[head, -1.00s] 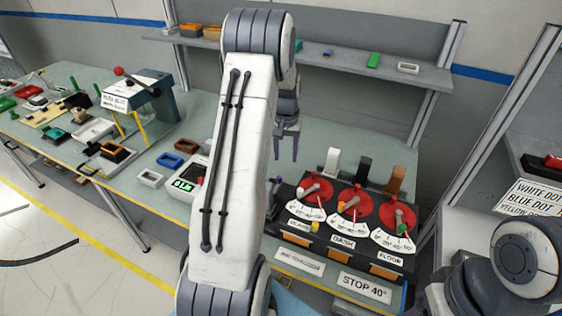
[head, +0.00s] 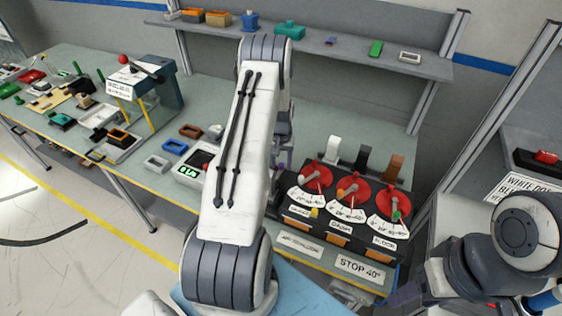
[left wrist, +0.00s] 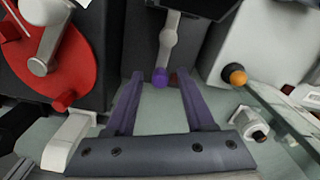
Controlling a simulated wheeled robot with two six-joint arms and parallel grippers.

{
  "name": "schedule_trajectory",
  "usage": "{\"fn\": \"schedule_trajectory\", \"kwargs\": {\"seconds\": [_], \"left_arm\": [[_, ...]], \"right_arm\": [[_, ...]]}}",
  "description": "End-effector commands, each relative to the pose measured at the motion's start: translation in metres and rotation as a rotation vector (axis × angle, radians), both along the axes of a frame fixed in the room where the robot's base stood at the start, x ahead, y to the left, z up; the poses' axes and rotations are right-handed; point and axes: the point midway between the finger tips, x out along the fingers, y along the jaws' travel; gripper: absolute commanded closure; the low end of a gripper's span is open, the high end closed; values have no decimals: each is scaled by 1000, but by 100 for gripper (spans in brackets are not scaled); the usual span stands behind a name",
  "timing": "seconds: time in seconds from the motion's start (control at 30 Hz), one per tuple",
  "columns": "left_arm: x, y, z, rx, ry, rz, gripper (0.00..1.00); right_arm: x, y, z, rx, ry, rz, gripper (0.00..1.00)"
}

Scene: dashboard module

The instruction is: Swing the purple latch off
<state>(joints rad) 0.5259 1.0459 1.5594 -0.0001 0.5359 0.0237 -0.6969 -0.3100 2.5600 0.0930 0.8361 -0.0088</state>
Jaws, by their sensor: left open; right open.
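The purple latch knob (left wrist: 160,77) is a small round ball at the end of a pale grey lever (left wrist: 168,40), in the upper middle of the left wrist view. My left gripper (left wrist: 160,74) is open, with one finger on each side of the knob; gaps show between knob and fingers. In the head view my left gripper (head: 282,155) is mostly hidden behind its own arm, at the left side of the dashboard module (head: 290,225). The latch is hidden there. My right gripper (head: 405,296) is partly visible at the lower right, away from the module.
The module carries several red dials (head: 354,197) with levers, right of my left arm. One red dial (left wrist: 60,60) is close left of the gripper in the wrist view. An orange knob (left wrist: 236,74) is to the right. A scale box (head: 192,171) stands left of the arm.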

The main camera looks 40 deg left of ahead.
Motion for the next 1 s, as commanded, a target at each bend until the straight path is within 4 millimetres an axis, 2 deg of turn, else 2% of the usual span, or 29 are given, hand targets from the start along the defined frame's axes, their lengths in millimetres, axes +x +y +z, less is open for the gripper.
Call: {"fn": "schedule_trajectory", "kwargs": {"seconds": [0.13, 0.17, 0.2, 0.27, 0.3, 0.67, 1.0], "left_arm": [[0, 0, 0, 0, 0, 0, 46], [0, 0, 0, 0, 0, 0, 54], [0, 0, 0, 0, 0, 0, 69], [0, 0, 0, 0, 0, 0, 92], [0, 0, 0, 0, 0, 0, 100], [-1, 2, -1, -1, 1, 33, 100], [-4, 11, -2, 0, -1, 246, 100]], "right_arm": [[0, 0, 0, 0, 0, 0, 44], [0, 0, 0, 0, 0, 0, 44], [0, 0, 0, 0, 0, 0, 44], [0, 0, 0, 0, 0, 0, 44], [0, 0, 0, 0, 0, 0, 44], [0, 0, -5, 0, 0, 0, 44], [0, 0, -26, 0, 0, -3, 44]]}}
